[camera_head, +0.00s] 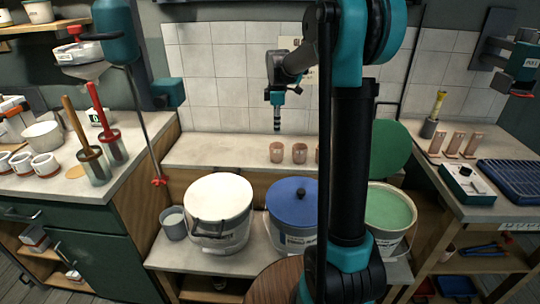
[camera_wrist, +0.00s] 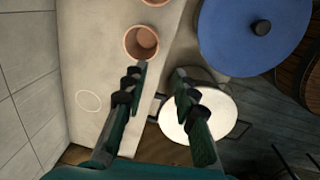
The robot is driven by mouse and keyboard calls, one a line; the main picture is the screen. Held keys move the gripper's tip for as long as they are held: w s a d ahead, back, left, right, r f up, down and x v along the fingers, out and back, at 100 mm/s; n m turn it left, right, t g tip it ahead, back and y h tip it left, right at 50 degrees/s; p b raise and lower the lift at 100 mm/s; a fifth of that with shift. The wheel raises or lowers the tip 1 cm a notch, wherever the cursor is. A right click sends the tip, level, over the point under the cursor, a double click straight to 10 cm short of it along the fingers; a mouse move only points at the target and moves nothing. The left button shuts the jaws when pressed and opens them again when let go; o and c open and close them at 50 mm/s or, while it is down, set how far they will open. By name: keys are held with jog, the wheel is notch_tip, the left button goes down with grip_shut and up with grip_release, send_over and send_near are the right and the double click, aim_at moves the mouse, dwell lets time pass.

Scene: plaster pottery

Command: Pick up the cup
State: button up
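Small terracotta cups stand in a row on the back ledge: a left one (camera_head: 276,152), a middle one (camera_head: 299,153) and one partly hidden behind my arm. In the wrist view, one upright, empty cup (camera_wrist: 141,44) is just beyond my fingertips, and another cup (camera_wrist: 155,2) is cut off by the top edge. My gripper (camera_head: 277,129) points down above the left cup, apart from it. In the wrist view my gripper (camera_wrist: 158,74) is open, with nothing between its fingers.
A white-lidded bucket (camera_head: 218,200), a blue-lidded bucket (camera_head: 292,202) and a green-topped bucket (camera_head: 390,208) stand in front of the ledge. White mugs (camera_head: 45,164) are on the left counter. The tiled wall (camera_head: 215,75) is behind. A pale ring (camera_wrist: 88,101) marks the bare ledge.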

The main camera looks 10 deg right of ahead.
send_over(277, 160)
jog(key=s, duration=0.1)
notch_tip(277, 160, down, 10)
jog(key=shift+w+f, duration=0.25)
jog(key=shift+f, duration=1.05)
jog(key=shift+w+f, duration=0.25)
jog(key=shift+f, duration=1.05)
grip_shut()
